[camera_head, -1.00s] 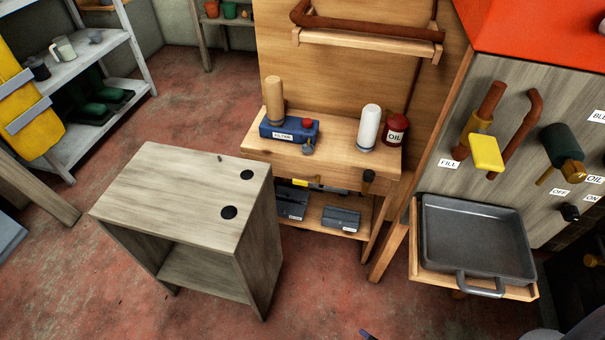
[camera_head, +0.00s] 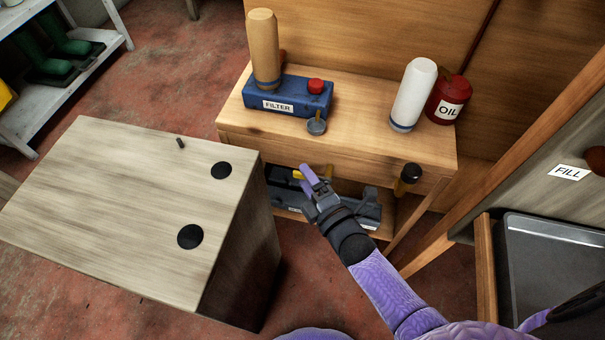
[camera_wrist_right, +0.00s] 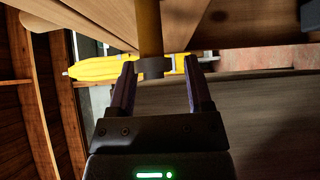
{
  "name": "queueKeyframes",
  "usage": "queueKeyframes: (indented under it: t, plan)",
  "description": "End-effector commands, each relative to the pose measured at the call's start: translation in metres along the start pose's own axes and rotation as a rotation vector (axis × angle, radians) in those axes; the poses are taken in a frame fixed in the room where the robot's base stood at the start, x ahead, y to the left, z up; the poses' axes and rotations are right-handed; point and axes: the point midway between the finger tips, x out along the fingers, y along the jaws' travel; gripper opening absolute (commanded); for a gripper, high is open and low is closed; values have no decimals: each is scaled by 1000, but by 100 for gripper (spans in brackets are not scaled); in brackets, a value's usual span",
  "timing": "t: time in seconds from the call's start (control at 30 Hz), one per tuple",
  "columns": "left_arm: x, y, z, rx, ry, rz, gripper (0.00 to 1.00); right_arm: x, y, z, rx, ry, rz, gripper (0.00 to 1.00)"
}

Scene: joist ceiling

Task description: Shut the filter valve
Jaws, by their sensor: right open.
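My right gripper (camera_head: 312,178) is open below the bench's front edge. A small yellow piece (camera_head: 298,174) shows beside its fingertips. In the right wrist view a yellow bar (camera_wrist_right: 150,30) with a dark collar (camera_wrist_right: 151,67) stands between or just beyond the open fingers (camera_wrist_right: 158,84); contact cannot be told. I cannot tell which part is the valve. My left gripper is out of view.
A wooden cabinet (camera_head: 100,190) with two black discs stands left of my right gripper. A white bottle (camera_head: 413,93) and a red oil can (camera_head: 449,98) stand on the bench (camera_head: 350,100). A dark-topped handle (camera_head: 408,178) projects at its front right. A grey tray (camera_head: 555,265) is at right.

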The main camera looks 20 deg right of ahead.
Motion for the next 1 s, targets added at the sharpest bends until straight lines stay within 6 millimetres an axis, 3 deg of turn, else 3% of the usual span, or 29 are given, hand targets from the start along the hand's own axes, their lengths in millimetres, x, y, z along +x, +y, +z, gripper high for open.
queueKeyframes:
  t: [0.1, 0.37, 0.7, 1.0]
  plan:
    - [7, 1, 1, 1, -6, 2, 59, 13, -3, 0, 1, 0, -2, 65]
    - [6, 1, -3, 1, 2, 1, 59, 16, 0, 0, 2, 0, -3, 65]
    - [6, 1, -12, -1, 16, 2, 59, 16, 0, 0, 2, 0, -3, 0]
    - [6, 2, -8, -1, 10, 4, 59, 16, -1, 0, 2, 0, -4, 0]
